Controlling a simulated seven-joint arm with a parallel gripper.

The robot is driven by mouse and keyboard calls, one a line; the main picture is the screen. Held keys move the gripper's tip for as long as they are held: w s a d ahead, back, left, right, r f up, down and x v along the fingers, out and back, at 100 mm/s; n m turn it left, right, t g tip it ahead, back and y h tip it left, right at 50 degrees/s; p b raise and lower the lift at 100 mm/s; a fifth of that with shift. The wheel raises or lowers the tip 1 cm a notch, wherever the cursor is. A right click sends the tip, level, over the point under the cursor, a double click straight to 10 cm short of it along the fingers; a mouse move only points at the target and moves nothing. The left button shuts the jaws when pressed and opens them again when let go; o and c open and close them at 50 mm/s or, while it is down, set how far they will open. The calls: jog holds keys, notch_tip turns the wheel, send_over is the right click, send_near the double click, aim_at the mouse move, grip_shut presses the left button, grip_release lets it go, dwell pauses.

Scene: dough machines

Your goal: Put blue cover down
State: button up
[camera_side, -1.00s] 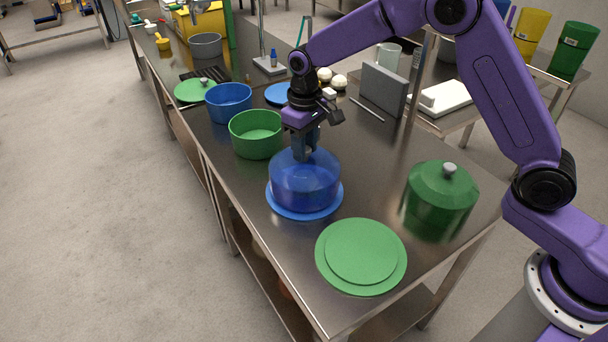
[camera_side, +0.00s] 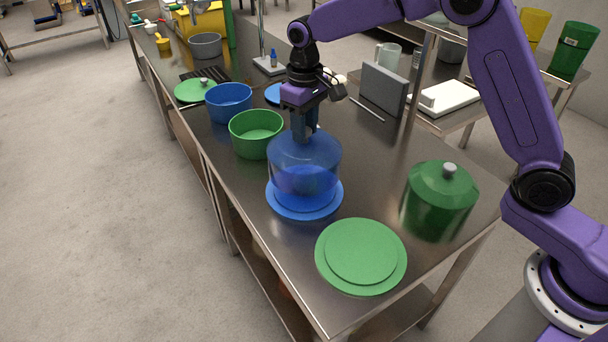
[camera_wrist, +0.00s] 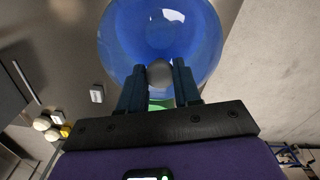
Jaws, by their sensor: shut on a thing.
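The blue cover (camera_side: 303,151) is a see-through dome, held upright over a round blue base (camera_side: 303,213) on the steel table. The base shows darker through the cover's lower part. The cover looks raised a little, but I cannot tell the exact gap. My gripper (camera_side: 305,133) points straight down at the cover's top. In the wrist view, its two fingers (camera_wrist: 159,82) are shut on the cover's grey knob (camera_wrist: 160,73), with the blue dome (camera_wrist: 125,35) spreading beneath.
A green disc (camera_side: 361,257) lies at the table's near end. A green covered pot (camera_side: 440,197) stands to the right. A green bowl (camera_side: 256,134) and a blue bowl (camera_side: 228,103) stand close behind on the left. A grey upright panel (camera_side: 384,91) stands at the back right.

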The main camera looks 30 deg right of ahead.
jog(key=shift+r, duration=0.25)
jog(key=w+d+r, duration=0.1)
jog(key=w+d, duration=0.1)
jog(key=d, duration=1.1)
jog(key=w+d+r, duration=0.1)
jog(key=w+d, duration=0.1)
jog(key=d, duration=1.1)
notch_tip(320, 180, down, 10)
jog(key=shift+s+r, duration=0.25)
jog(key=shift+f, duration=0.15)
jog(key=o, duration=1)
